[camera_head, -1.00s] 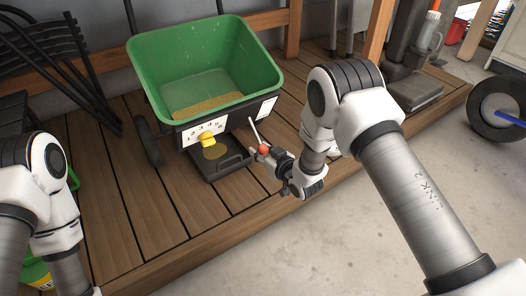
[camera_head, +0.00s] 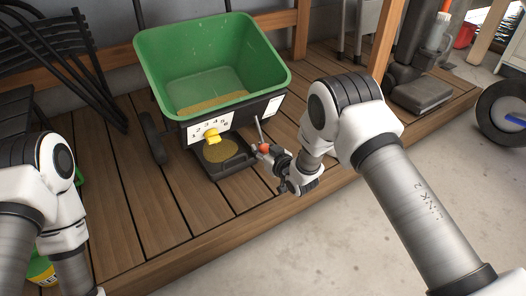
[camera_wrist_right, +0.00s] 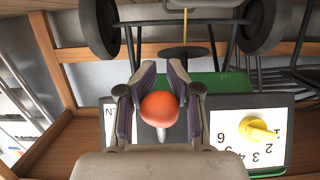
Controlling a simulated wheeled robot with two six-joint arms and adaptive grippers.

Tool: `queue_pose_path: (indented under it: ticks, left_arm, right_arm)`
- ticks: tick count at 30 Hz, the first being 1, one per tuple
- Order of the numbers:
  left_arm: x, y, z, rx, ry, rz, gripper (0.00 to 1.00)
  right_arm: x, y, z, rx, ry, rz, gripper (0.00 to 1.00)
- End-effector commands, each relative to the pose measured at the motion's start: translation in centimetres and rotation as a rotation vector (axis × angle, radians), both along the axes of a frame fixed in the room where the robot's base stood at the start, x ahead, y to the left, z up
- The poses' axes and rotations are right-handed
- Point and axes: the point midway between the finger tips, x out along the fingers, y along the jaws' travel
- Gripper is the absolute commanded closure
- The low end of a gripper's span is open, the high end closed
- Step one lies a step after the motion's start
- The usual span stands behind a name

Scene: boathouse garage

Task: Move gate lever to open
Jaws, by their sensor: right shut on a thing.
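The green spreader hopper (camera_head: 266,72) stands on the wooden deck with grain (camera_head: 213,103) in its bottom. The gate lever (camera_head: 259,130) is a thin metal rod at its front right, slanting and ending in an orange ball knob (camera_head: 264,148). My right gripper (camera_head: 270,153) is shut on the knob; in the right wrist view the orange knob (camera_wrist_right: 159,108) sits between both fingers. A yellow pointer (camera_head: 213,137) sits on the white number plate. A black tray (camera_head: 208,171) below holds a grain pile (camera_head: 220,150). My left gripper is out of view.
A black wheel (camera_head: 153,138) flanks the hopper on the left. Folded black chairs (camera_head: 60,60) stand at the far left. A wooden post (camera_head: 385,42) rises behind my right arm. The concrete floor in front of the deck is clear.

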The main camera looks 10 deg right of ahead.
Motion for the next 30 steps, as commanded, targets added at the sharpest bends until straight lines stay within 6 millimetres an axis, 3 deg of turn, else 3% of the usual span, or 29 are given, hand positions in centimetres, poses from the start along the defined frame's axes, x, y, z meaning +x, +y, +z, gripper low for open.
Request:
queue_pose_path:
  ticks: [11,18,30]
  left_arm:
    - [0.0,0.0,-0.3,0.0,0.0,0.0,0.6]
    - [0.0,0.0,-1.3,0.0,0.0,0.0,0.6]
    - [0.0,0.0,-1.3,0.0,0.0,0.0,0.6]
  right_arm:
    - [0.3,0.0,-0.4,0.0,0.002,-0.003,0.93]
    - [1.7,0.4,-1.0,0.001,0.001,-0.004,1.0]
    - [2.2,0.6,-1.0,0.001,0.001,-0.004,1.0]
